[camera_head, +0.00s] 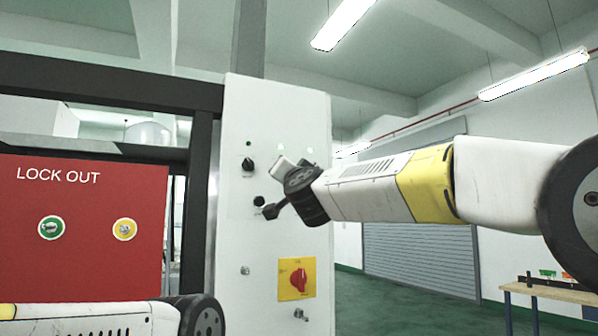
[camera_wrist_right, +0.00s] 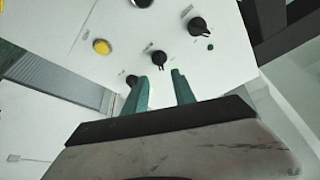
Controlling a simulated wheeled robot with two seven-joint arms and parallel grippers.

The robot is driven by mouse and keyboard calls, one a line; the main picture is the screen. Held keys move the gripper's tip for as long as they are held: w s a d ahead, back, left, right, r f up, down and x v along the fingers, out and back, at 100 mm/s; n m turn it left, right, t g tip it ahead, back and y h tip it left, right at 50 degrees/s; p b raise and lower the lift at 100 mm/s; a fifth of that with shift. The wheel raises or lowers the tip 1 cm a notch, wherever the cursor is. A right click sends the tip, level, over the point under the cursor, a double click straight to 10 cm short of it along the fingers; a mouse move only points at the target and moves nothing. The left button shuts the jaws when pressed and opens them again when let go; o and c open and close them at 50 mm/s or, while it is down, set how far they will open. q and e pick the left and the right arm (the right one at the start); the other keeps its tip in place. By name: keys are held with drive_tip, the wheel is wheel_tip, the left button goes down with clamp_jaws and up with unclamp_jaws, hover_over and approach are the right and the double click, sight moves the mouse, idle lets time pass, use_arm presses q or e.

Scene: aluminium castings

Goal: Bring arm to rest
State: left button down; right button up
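My right arm (camera_head: 375,188) reaches in from the right in the head view, with its wrist in front of the white control panel (camera_head: 280,120). In the right wrist view my right gripper (camera_wrist_right: 160,84) has two green fingers standing apart, with nothing held between them. A black knob (camera_wrist_right: 158,60) on the panel appears just beyond the gap; I cannot tell the exact distance. My left arm (camera_head: 85,319) shows only as a link along the bottom left of the head view. My left gripper is out of view.
A red LOCK OUT board (camera_head: 85,265) with a green and a yellow round fitting stands at left. The panel carries a red switch on a yellow plate (camera_head: 296,279). A dark frame post (camera_head: 197,200) stands beside the panel. A wooden table (camera_head: 550,292) is far right.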

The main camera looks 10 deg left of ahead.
idle(0.4)
drive_tip(key=s+d+f+n+g+h, duration=0.15)
drive_tip(key=s+d+f+g, duration=0.3)
drive_tip(key=d+f, duration=0.5)
drive_tip(key=s+d+f+n+g, duration=0.4)
drive_tip(key=d+f, duration=0.3)
drive_tip(key=f, duration=0.6)
drive_tip(key=s+d+f+m+g+h, duration=0.1)
drive_tip(key=s+d+f+g+h, duration=0.1)
drive_tip(key=s+d+f, duration=0.4)
drive_tip(key=s+d+f+m+g+h, duration=0.1)
drive_tip(key=s+d+f+g+h, duration=0.1)
drive_tip(key=s+d+f, duration=0.5)
drive_tip(key=s+f+g, duration=0.1)
drive_tip(key=s+f, duration=0.3)
drive_tip(key=f, duration=0.4)
drive_tip(key=shift+s+d+m, duration=0.2)
drive_tip(key=shift+d+m, duration=0.05)
drive_tip(key=shift+m, duration=0.1)
drive_tip(key=shift+w+g+h, duration=0.1)
drive_tip(key=shift+g+h, duration=0.15)
